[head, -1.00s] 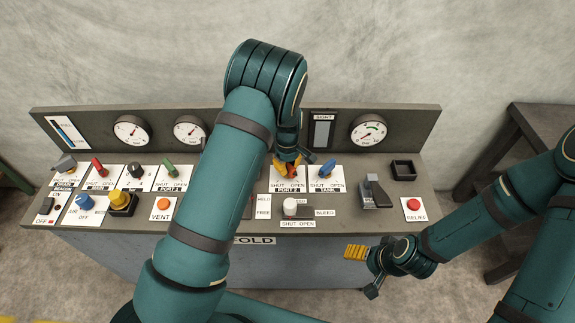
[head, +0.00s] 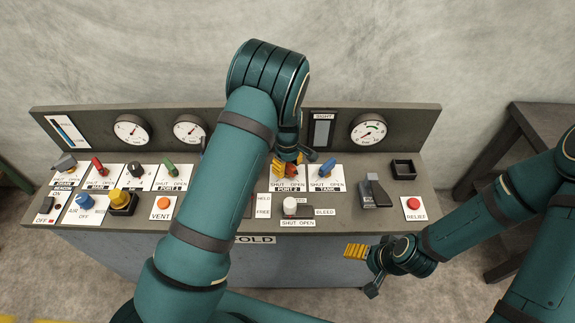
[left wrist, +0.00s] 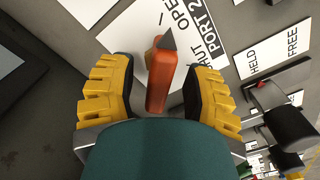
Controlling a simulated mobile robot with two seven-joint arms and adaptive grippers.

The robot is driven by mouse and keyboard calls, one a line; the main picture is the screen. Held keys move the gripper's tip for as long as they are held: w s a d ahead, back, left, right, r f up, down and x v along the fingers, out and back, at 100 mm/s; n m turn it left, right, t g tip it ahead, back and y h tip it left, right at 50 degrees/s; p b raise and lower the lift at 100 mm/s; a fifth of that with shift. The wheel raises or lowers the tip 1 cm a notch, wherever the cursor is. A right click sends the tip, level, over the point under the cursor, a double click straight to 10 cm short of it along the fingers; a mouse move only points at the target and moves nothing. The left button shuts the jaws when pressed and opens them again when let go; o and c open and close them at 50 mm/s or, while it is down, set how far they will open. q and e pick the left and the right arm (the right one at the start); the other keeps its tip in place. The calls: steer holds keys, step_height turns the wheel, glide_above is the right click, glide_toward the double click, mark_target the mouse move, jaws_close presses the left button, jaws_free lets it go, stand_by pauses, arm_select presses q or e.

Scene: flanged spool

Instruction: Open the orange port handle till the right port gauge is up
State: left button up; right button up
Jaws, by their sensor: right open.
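The orange port handle (left wrist: 160,82) stands on the white plate marked PORT 2 (left wrist: 188,38), between the fingers of my left gripper (left wrist: 157,72). The handle's dark pointed end aims toward the top of the left wrist view, near the OPEN label. The left fingers are apart, one on each side of the handle, with a gap showing on both sides. In the head view this left gripper (head: 291,166) is low over the panel and mostly covers the handle. A round gauge (head: 368,132) is at the panel's right; my left arm may hide others. My right gripper (head: 363,271) is open and empty before the panel.
A blue handle (head: 327,168) stands close to the right of my left gripper. A white knob (head: 290,206) is in front of it. A dark lever (head: 375,190) and red relief button (head: 414,204) are farther right. Two more gauges (head: 132,130) (head: 190,129) are at left.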

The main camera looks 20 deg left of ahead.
mark_target(287, 164)
arm_select(q)
steer(key=shift+r, duration=0.1)
step_height(287, 164, up, 12)
stand_by(0.5)
stand_by(0.5)
